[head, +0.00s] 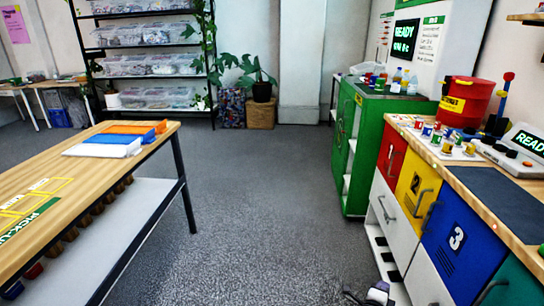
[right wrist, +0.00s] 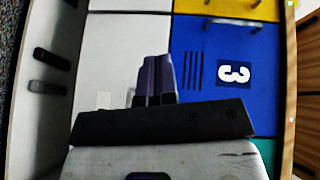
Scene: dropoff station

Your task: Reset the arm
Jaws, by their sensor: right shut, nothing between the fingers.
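My right gripper (head: 378,292) shows at the bottom edge of the head view, low in front of the drawer cabinet. In the right wrist view its purple-grey fingers (right wrist: 155,75) are together, with nothing held between them. Behind them are white drawer fronts and the blue drawer (right wrist: 215,75) marked 3. The blue drawer also shows in the head view (head: 456,243). Most of my right arm is out of the head view. My left gripper is in neither view.
The cabinet's wooden top (head: 460,172) carries small coloured cans, a red drum (head: 465,102) and a READY console (head: 520,143). A green cabinet (head: 356,190) stands behind. A wooden table (head: 100,150) with folders is at left. The grey floor (head: 255,220) between is clear.

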